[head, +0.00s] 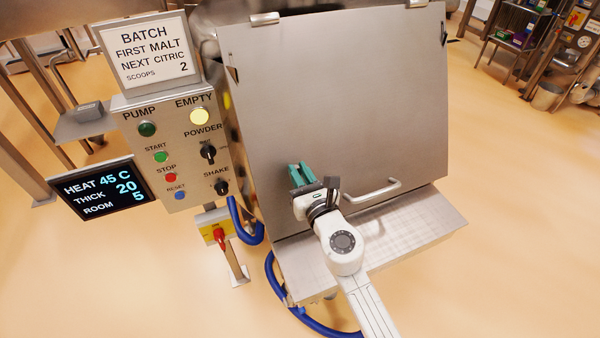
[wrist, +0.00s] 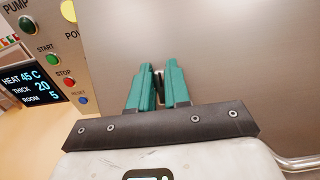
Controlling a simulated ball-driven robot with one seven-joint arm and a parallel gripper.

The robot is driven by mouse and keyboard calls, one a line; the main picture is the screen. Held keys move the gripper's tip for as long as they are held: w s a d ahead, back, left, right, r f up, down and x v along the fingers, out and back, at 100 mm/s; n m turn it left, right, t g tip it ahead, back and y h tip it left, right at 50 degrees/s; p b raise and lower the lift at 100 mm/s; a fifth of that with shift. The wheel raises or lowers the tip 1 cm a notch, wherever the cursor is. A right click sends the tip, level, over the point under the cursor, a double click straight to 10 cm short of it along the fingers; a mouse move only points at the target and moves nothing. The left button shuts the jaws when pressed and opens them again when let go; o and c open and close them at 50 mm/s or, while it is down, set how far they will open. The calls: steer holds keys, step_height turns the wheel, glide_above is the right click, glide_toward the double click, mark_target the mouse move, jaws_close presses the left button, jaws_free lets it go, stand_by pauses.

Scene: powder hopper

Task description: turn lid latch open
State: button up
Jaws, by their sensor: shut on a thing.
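The hopper's large steel lid (head: 335,95) faces me and looks closed; it also fills the back of the wrist view (wrist: 230,60). My gripper (head: 300,170) is at the lower left part of the lid, with its teal fingers pointing at the panel. In the wrist view the fingers (wrist: 160,70) are shut on a small dark piece, the lid latch (wrist: 159,84). Most of the latch is hidden between the fingers, so its angle is hard to tell. The lid's bar handle (head: 372,191) is to the right of my gripper.
A control panel (head: 180,140) with buttons and knobs stands left of the lid, with a batch sign (head: 150,52) above it and a dark display (head: 105,190) beside it. A steel ledge (head: 420,222) juts out below the lid. Blue hoses (head: 285,293) hang below. Open floor lies right.

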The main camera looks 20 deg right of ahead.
jaws_close()
steer(key=shift+m+h, duration=0.3)
steer(key=shift+m, duration=0.3)
steer(key=m+h+p, duration=0.1)
steer(key=m+h, duration=0.1)
steer(key=m, duration=0.2)
steer(key=m+g+h, duration=0.1)
steer(key=m, duration=0.2)
steer(key=m+g+h+p, duration=0.1)
steer(key=m+h, duration=0.1)
steer(key=m, duration=0.1)
steer(key=shift+d+m, duration=0.2)
steer(key=shift+m, duration=0.2)
steer(key=m+g+p, duration=0.1)
steer(key=m, duration=0.2)
steer(key=m+g+h+p, duration=0.1)
steer(key=m+g, duration=0.1)
steer(key=m, duration=0.1)
steer(key=shift+s+d+f, duration=0.1)
steer(key=shift+d+f, duration=0.05)
steer(key=shift+s+f+m+g+p, duration=0.15)
steer(key=shift+m+g+p, duration=0.5)
steer(key=shift+m, duration=0.95)
steer(key=shift+d+f+g, duration=0.1)
steer(key=shift+g, duration=0.15)
steer(key=o, duration=0.7)
jaws_free()
